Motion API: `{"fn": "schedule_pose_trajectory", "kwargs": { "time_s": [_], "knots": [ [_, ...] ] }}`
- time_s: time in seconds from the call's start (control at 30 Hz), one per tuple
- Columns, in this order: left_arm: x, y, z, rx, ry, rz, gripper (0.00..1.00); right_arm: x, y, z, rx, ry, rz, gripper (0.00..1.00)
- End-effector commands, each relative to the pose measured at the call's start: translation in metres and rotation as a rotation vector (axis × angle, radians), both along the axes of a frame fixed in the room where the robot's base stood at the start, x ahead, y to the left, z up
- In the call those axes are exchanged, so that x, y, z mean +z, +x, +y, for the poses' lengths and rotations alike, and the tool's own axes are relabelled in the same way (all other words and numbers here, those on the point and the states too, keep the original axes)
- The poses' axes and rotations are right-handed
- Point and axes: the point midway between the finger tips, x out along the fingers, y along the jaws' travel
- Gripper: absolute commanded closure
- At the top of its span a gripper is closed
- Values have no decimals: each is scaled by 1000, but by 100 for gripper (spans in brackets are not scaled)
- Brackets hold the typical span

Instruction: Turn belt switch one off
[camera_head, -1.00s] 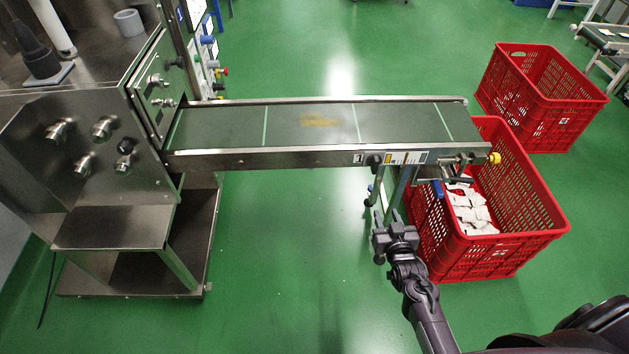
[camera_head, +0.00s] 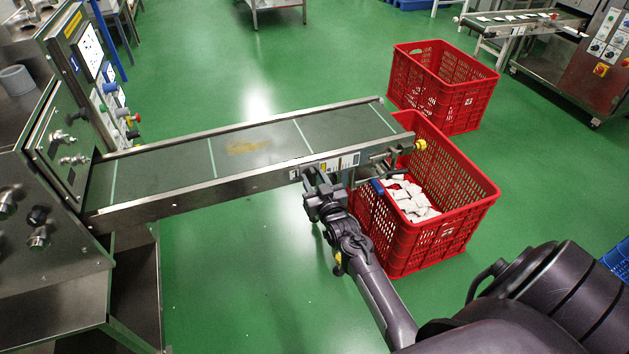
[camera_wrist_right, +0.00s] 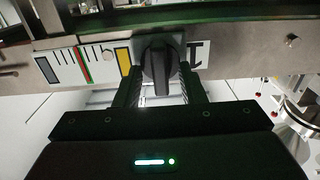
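The belt switch (camera_wrist_right: 158,68) is a black rotary knob on a grey plate on the conveyor's side rail, beside a "1" label (camera_wrist_right: 197,56). Its grip bar stands about upright in the right wrist view. My right gripper (camera_wrist_right: 161,88) is open, with one finger on each side of the knob. Narrow gaps seem to show between the fingers and the grip bar. In the head view, my right gripper (camera_head: 316,180) is at the near side of the conveyor (camera_head: 170,165) and hides the switch. My left gripper is not in view.
A red crate (camera_head: 450,225) with white packets stands under the belt's end, close to my right arm. Another red crate (camera_head: 445,90) is behind it. A steel machine (camera_head: 50,285) with knobs is at left. Green floor is clear in front of the conveyor.

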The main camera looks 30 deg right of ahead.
Motion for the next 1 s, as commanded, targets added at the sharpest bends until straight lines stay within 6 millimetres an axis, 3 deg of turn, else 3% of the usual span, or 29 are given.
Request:
{"fn": "schedule_pose_trajectory", "kwargs": {
  "time_s": [0.13,0.4,0.77,1.0],
  "knots": [
    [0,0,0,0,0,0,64,0,0,0,0,0,0,64],
    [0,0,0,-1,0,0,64,0,0,0,0,0,1,99],
    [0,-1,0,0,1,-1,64,0,-1,1,1,-31,8,100],
    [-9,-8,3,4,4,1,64,0,-1,1,2,-158,39,100]
  ]
}}
